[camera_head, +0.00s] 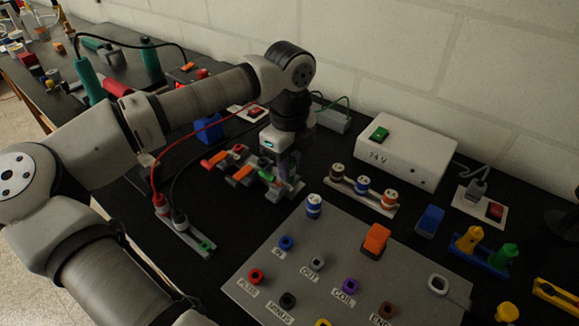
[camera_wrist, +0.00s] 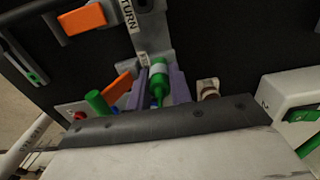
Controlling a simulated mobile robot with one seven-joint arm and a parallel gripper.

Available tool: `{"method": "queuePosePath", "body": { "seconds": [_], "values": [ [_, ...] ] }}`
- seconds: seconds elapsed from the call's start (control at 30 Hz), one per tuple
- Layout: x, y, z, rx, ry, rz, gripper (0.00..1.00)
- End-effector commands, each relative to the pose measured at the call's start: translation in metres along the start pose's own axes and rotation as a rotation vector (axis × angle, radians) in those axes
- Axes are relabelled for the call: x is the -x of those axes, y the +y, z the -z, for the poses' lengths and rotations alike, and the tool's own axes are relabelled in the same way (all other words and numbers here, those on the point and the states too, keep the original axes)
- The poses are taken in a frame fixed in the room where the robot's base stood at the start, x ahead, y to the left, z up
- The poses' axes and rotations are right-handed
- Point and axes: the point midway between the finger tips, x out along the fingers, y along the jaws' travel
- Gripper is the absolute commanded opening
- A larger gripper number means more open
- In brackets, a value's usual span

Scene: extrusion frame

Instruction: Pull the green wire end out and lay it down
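A green wire end (camera_wrist: 160,84) with a pale band stands at a grey terminal block in the wrist view, just in front of a label reading "TURN". The purple fingers of my gripper (camera_wrist: 160,92) are on both sides of it. I cannot tell whether they press on it. In the head view my gripper (camera_head: 286,168) points down at the right end of the terminal block (camera_head: 298,187), which has orange levers (camera_head: 243,174). The wire end is not clear there, hidden by my gripper. A thin green wire (camera_head: 337,102) arches over a grey box behind.
A grey panel (camera_head: 240,284) with coloured sockets lies in front. A rack of banded spools (camera_head: 362,187) and a white 24 V box (camera_head: 399,148) stand to the right. Red and black leads (camera_head: 196,132) run left of my gripper to a small strip (camera_head: 186,236). Dark table is bare around that strip.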

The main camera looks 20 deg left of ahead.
Motion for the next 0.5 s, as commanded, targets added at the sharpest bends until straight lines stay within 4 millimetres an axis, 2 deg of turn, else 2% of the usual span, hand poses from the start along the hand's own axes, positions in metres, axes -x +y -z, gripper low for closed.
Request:
{"method": "queuePosePath", "body": {
  "seconds": [0.03,0.13,0.5],
  "values": [
    [0.0,0.0,0.0,0.0,0.0,0.0,0.13],
    [-0.0001,0.0,0.0,0.0,0.0,0.0,0.0],
    [0.0037,0.0,0.0,0.0,0.0,0.0,0.0]
  ]
}}
